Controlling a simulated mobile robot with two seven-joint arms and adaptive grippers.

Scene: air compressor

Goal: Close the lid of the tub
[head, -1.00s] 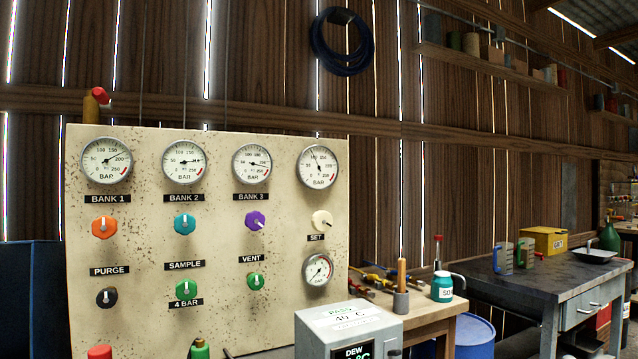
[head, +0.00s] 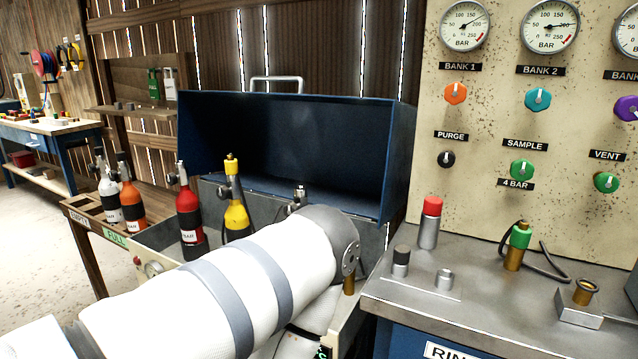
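The tub (head: 155,240) is a grey metal box with a small gauge on its front, left of centre. Its blue lid (head: 290,145) stands open, raised upright at the back, hollow inside facing me, with a metal handle (head: 277,80) on top. A red cylinder (head: 189,212) and a yellow cylinder (head: 237,217) with black bands stand in the tub. My white left arm reaches across the front from lower left and hides much of the tub. Neither of my grippers shows.
Orange (head: 131,203) and white (head: 109,198) bottles stand in a wooden rack at the left. On the right, the bench (head: 460,315) carries a red-capped cylinder (head: 429,225), small fittings and a hose, beneath a gauge panel (head: 590,130). Floor is open at far left.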

